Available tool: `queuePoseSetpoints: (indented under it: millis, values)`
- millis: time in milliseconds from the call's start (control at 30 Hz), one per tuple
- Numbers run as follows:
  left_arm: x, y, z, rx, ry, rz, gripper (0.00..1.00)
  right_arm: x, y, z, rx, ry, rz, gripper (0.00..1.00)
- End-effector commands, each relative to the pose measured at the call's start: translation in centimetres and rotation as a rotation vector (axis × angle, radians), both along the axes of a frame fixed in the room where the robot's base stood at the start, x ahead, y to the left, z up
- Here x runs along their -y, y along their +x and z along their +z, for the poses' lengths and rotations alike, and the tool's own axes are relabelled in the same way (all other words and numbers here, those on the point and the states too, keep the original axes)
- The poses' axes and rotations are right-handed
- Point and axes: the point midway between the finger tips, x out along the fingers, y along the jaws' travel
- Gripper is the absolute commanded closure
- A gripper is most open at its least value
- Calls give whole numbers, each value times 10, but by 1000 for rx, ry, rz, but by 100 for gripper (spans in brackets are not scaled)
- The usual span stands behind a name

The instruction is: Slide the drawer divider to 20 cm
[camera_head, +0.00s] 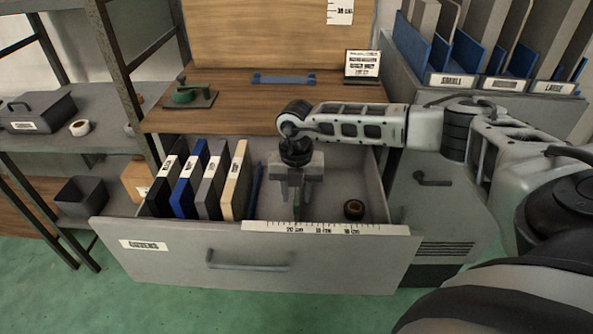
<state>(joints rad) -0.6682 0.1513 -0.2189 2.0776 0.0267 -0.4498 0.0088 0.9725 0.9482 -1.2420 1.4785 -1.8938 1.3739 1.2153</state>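The grey drawer (160,261) is pulled open and shows a handle and a ruler strip (270,227) along its front rim, with a 20 cm mark. A thin blue upright panel (256,186), seen nearly edge-on, stands in the drawer; it may be the divider. My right gripper (297,208) points down inside the drawer, right of this panel and just behind the 20 cm mark. A thin dark strip shows between its fingers; I cannot tell whether they grip it. My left gripper is not in view.
Several labelled panels stand at the drawer's left, including a blue one (188,186) and a beige one (235,182). A dark tape roll (354,209) lies at the right. Behind is a wooden worktop (235,103) with a green tool (188,94) and a small sign (362,65).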

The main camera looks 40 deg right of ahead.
Motion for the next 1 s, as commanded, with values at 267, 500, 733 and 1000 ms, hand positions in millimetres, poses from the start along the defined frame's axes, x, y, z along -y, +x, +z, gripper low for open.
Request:
queuePoseSetpoints:
  millis: [267, 500, 733, 1000]
  values:
    - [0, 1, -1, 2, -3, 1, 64, 0, 1, 57, 7, 1, 0, 65]
    - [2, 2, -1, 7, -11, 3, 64, 0, 1, 113, 5, 1, 0, 65]
    - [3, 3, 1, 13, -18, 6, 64, 0, 0, 146, 2, 1, -1, 65]
    - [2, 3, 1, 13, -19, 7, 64, 0, 0, 153, 0, 0, -1, 65]
